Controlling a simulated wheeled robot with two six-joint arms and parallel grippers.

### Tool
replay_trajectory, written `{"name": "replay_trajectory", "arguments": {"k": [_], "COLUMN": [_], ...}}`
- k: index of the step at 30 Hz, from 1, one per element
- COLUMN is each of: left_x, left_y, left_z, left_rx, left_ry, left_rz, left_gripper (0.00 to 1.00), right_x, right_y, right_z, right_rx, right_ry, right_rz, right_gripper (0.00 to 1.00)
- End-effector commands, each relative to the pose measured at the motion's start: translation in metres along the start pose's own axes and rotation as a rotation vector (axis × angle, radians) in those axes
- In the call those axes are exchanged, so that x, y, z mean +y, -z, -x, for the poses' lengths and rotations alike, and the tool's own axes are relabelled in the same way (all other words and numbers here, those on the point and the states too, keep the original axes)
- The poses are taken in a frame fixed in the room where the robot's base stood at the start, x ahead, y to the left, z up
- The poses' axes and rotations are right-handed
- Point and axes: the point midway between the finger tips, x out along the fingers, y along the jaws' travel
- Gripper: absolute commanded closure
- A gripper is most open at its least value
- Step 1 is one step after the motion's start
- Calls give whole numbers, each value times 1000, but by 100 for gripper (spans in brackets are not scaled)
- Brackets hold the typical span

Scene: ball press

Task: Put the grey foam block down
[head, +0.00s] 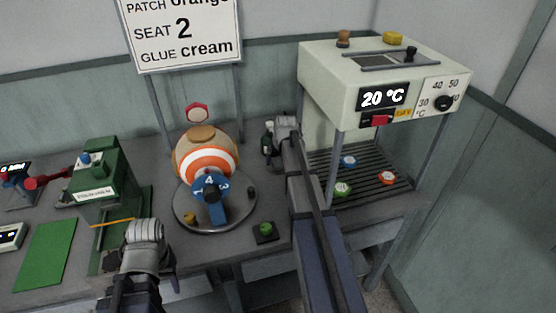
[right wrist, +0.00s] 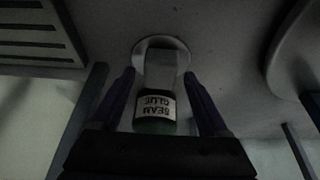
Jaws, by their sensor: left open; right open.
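In the right wrist view, a pale grey block-like piece (right wrist: 160,66) stands at a round pale disc (right wrist: 175,47); I cannot tell for sure that it is the foam block. My right gripper (right wrist: 160,76) is open, with one finger on each side of it and a gap at both. A green bottle labelled seam glue (right wrist: 155,108) shows between the fingers, nearer the camera. In the head view my right gripper (head: 286,124) is beside a dark bottle (head: 267,140), left of the oven-like unit. My left gripper (head: 144,232) is open and looks empty, at the table's front.
A striped ball (head: 206,160) sits on a round turntable (head: 178,213) with a blue numbered part in front. A green press (head: 100,175) and green mat (head: 45,254) are at left. The heater (head: 335,80) stands over a slatted rack (head: 365,172) with several coloured pieces.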

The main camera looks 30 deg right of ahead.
Motion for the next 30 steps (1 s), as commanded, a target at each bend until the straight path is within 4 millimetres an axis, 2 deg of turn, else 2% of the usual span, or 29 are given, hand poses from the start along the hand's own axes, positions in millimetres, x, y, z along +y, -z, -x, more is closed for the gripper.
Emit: {"name": "replay_trajectory", "arguments": {"k": [5,11,27,30], "left_x": [0,-2,-10,-10], "left_y": [0,-1,-6,-6], "left_z": [5,22,99,109], "left_rx": [0,0,0,0], "left_ry": [0,0,0,0], "left_rz": [0,0,0,0], "left_gripper": [50,50,50,50], "right_x": [0,0,0,0], "right_y": [2,2,3,2], "right_z": [5,23,107,118], "right_rx": [0,0,0,0], "right_ry": [0,0,0,0], "right_rz": [0,0,0,0], "right_gripper": [22,22,22,22]}}
